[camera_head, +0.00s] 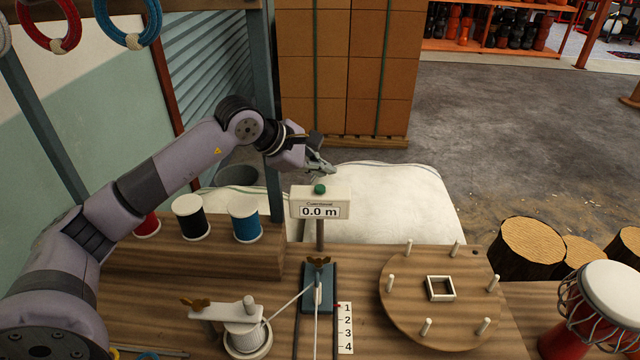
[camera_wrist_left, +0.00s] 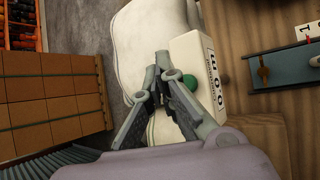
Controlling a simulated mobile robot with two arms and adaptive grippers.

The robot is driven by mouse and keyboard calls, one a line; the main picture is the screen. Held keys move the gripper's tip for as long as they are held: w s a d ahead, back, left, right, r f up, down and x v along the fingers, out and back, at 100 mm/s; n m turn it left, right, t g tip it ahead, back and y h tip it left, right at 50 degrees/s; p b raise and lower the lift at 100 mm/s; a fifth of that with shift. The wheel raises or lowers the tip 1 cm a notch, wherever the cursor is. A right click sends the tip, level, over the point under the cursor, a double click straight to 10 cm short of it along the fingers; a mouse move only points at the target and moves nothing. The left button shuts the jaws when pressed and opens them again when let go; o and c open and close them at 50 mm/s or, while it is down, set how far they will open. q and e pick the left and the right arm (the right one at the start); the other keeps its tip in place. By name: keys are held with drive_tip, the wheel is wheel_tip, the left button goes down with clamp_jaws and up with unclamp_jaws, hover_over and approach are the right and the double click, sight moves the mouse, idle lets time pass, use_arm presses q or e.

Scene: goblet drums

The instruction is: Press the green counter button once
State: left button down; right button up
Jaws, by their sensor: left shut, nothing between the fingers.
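In the left wrist view the shut fingers (camera_wrist_left: 165,80) point toward the box (camera_wrist_left: 204,75). The button (camera_wrist_left: 189,82) shows there just right of the fingers, partly hidden by them. My right gripper is in neither view.
The wooden bench (camera_head: 270,345) holds spools, a string winder (camera_head: 247,335), a blue cord guide (camera_head: 318,288) and a round pegged board (camera_head: 440,325). A drum (camera_head: 600,310) stands at the right. Stacked cartons (camera_head: 345,65) and white sacks (camera_head: 395,195) are behind.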

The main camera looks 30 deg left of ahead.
sight(321, 189)
use_arm(q)
wheel_tip(321, 189, up, 4)
drive_tip(key=shift+f+p, duration=0.25)
drive_tip(key=shift+p, duration=0.55)
drive_tip(key=shift+f, duration=0.1)
